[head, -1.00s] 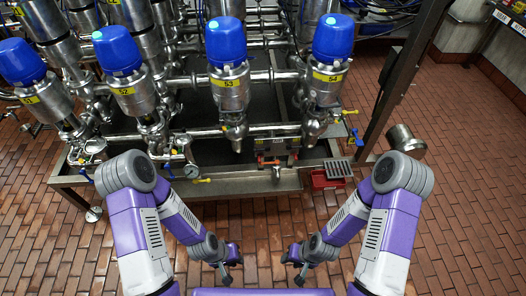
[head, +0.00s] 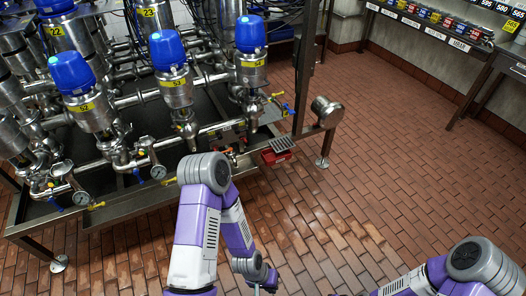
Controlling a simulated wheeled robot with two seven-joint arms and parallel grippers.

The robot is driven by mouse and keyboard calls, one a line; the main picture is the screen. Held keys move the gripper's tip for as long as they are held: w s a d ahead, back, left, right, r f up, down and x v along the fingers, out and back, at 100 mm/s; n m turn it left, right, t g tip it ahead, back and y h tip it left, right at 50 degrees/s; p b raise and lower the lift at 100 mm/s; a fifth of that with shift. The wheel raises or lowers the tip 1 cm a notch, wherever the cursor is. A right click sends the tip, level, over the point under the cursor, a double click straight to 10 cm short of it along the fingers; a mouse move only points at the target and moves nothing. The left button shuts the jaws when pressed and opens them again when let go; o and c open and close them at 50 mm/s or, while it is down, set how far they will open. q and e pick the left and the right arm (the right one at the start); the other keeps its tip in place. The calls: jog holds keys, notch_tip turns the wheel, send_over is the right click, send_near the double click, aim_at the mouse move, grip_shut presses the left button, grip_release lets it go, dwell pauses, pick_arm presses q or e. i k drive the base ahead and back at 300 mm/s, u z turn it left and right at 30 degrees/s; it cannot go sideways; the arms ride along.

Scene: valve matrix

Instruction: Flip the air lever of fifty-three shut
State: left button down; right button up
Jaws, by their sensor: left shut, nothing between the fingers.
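The valve labelled 53 (head: 176,90) stands upright with a blue cap in the upper left of the head view, between valve 52 (head: 88,108) and valve 54 (head: 252,66). Below the valves, small levers show: a blue one (head: 137,175), a yellow one (head: 96,206) and an orange-red one (head: 231,152). I cannot tell which lever is the air lever of 53. My left gripper (head: 262,287) is shut and empty at the bottom edge, over the floor and apart from the valves. My left arm hides part of the rack's front.
A metal frame rail (head: 120,208) runs along the rack's front. Pressure gauges (head: 81,198) sit at its left. A red tray (head: 277,157) and a steel cup (head: 327,112) are at its right end. Brick floor (head: 400,190) is clear to the right.

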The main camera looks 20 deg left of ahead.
aim_at(219, 137)
jog(key=z, duration=0.35)
jog(key=k, duration=0.4)
jog(key=u, duration=0.05)
jog(key=i, duration=1.5)
jog(key=u, duration=1.4)
jog(key=i, duration=0.9)
jog(key=u, duration=0.6)
